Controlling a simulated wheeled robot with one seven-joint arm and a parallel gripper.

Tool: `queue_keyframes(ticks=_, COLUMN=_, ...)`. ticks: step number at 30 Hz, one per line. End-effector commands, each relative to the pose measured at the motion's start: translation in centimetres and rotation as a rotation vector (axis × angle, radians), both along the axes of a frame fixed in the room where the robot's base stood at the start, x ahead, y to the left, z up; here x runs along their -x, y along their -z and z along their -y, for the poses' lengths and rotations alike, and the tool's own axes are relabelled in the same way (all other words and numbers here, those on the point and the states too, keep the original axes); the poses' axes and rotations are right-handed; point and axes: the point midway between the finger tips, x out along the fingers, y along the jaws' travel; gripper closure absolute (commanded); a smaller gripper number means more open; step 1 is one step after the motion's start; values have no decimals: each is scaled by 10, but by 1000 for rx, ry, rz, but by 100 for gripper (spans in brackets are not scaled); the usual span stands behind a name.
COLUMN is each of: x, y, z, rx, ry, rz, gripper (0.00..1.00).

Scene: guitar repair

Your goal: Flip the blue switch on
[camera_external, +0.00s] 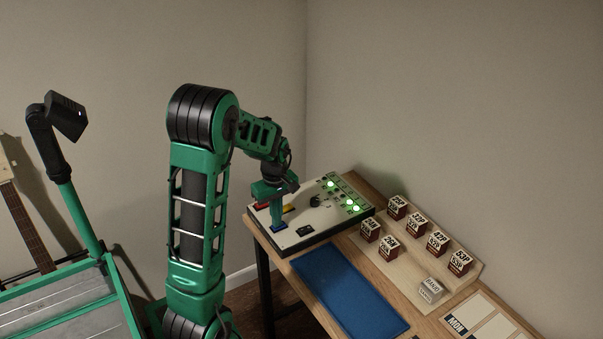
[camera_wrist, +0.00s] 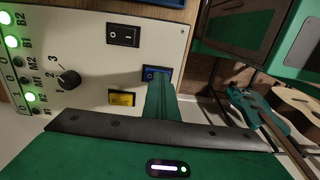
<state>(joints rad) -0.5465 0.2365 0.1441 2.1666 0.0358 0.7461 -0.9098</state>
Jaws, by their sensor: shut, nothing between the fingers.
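The blue switch (camera_wrist: 149,72) is on the pale control panel (camera_wrist: 88,35), between a black rocker switch and a yellow one. It also shows low on the panel in the external view (camera_external: 279,227). My gripper (camera_external: 278,220) points down at the blue switch, shut and empty. In the wrist view my gripper's fingertip (camera_wrist: 161,88) covers part of the switch. It is at or very close to the switch; I cannot tell whether they touch. The rocker's on or off position is not clear.
The yellow switch (camera_wrist: 122,98), black switch (camera_wrist: 123,35) and a rotary knob (camera_wrist: 69,79) are close by on the panel. Several green lamps (camera_external: 351,203) are lit. A blue mat (camera_external: 345,287) and a rack of labelled blocks (camera_external: 420,252) are on the table to the right.

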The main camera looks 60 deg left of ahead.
Motion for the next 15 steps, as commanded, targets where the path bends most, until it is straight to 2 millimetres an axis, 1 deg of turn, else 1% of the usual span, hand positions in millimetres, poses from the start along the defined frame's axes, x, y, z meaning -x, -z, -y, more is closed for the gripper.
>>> queue_keyframes(ticks=4, x=-4, y=3, z=2, rx=2, ry=6, rz=-2, gripper=100)
queue_keyframes(ticks=8, x=-4, y=-2, z=3, rx=2, ry=8, rz=0, gripper=100)
queue_keyframes(ticks=11, x=-2, y=-14, z=2, rx=1, ry=7, rz=3, gripper=100)
queue_keyframes(ticks=14, x=5, y=-36, z=-1, rx=-3, ry=1, rz=11, gripper=100)
queue_keyframes(ticks=15, x=9, y=-46, z=-1, rx=-4, ry=-2, rz=14, gripper=100)
